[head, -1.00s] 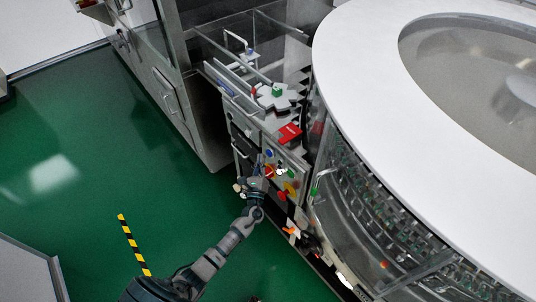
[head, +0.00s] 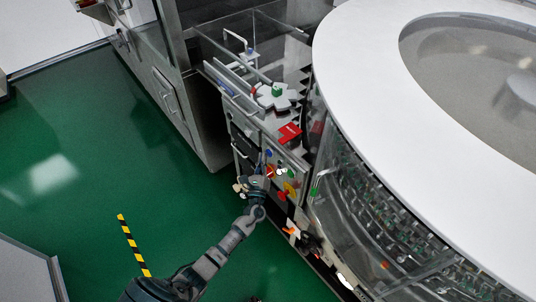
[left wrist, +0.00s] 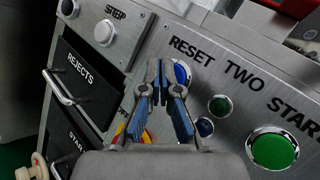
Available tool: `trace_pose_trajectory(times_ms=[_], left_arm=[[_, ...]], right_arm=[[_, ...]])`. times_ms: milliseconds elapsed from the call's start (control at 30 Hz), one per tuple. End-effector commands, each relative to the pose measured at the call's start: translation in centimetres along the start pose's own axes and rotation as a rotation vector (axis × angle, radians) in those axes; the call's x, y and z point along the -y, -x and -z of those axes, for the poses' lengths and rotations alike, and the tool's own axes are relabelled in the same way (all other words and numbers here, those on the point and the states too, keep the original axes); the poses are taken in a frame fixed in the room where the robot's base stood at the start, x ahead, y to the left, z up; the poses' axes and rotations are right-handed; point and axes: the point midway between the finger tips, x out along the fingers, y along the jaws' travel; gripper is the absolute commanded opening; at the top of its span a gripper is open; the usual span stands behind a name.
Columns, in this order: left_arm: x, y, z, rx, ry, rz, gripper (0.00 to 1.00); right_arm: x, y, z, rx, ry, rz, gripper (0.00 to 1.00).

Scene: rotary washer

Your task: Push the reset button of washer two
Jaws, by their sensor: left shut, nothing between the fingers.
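The washer's steel control panel (left wrist: 240,72) carries the engraved words RESET, TWO and START. A blue button (left wrist: 182,72) sits below the word RESET and is partly hidden by my fingers. In the head view a small blue button (head: 269,154) shows near the panel's top. My left gripper (left wrist: 157,68) is shut and empty, its blue-padded fingertips just left of the blue button in the left wrist view. I cannot tell whether they touch the panel. In the head view my left gripper (head: 262,178) is at the panel front. My right gripper is not in view.
A green button (left wrist: 273,151) lies to the right under START. A REJECTS drawer (left wrist: 82,82) with a protruding handle is at left. A yellow and red knob is partly hidden behind my fingers. The large white round washer top (head: 350,60) stands right; green floor (head: 80,150) is open left.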

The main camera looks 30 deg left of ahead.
Motion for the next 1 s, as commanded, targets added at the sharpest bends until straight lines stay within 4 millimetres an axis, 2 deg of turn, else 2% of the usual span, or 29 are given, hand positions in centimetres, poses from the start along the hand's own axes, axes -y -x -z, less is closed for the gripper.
trace_pose_trajectory(times_ms=[1000], left_arm=[[0.44,-0.59,0.41,0.0,0.0,0.001,0.0]], right_arm=[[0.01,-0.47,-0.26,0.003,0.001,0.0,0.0]])
